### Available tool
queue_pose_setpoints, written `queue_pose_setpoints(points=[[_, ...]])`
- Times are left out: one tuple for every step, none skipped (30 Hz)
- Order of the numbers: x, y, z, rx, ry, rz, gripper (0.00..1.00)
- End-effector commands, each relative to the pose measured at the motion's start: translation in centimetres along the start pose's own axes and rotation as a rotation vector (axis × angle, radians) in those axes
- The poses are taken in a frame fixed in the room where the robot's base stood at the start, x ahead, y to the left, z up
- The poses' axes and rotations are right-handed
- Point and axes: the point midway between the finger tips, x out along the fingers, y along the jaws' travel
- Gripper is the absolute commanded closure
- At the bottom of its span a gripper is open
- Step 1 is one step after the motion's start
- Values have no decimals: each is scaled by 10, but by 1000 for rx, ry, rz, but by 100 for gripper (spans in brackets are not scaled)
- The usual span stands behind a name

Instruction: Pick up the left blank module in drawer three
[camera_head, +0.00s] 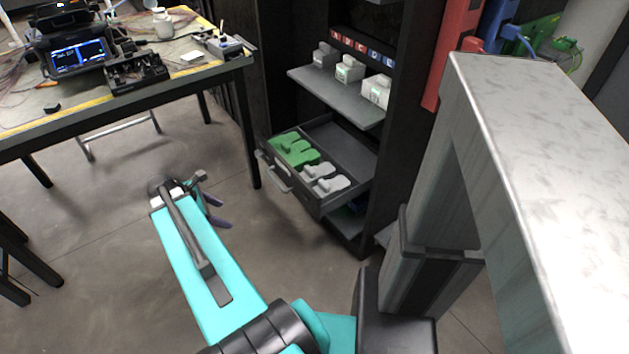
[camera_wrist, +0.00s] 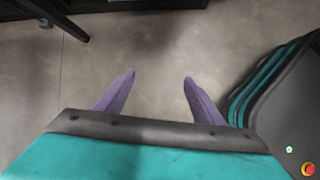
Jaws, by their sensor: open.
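An open drawer (camera_head: 284,184) is pulled out low in the dark cabinet. In it, green modules (camera_head: 294,149) lie toward the left and two light grey modules (camera_head: 317,170) lie toward the front right, side by side. I cannot read a drawer number. I cannot tell for sure which are the blank modules. My gripper (camera_head: 215,211) is over the floor, to the left of the drawer and apart from it. In the wrist view its two purple fingers (camera_wrist: 158,88) are spread with only bare floor between them.
A shelf (camera_head: 335,96) with several grey and white modules juts out above the drawer. A workbench (camera_head: 95,95) with instruments stands at the upper left. A light grey slab-topped stand (camera_head: 540,130) is at the right. The floor (camera_head: 120,220) around my gripper is clear.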

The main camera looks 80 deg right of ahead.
Motion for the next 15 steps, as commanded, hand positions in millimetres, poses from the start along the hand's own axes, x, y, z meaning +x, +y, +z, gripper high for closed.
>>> queue_pose_setpoints(points=[[8,9,20,-5,-19,6,38],[10,13,33,-14,-32,8,38],[12,18,50,-26,-48,11,38],[13,21,63,-35,-62,12,38],[15,24,76,-44,-76,13,38],[17,28,94,-56,-94,13,38],[18,30,108,-64,-108,12,38],[19,32,122,-74,-122,11,38],[21,34,140,-85,-142,8,38],[22,35,154,-94,-155,5,38],[23,36,166,-103,-169,2,38],[24,36,183,-113,-186,-3,38],[24,36,194,-121,-198,-7,38],[24,36,205,-128,-209,-11,38],[24,35,218,-137,-223,-16,38]])
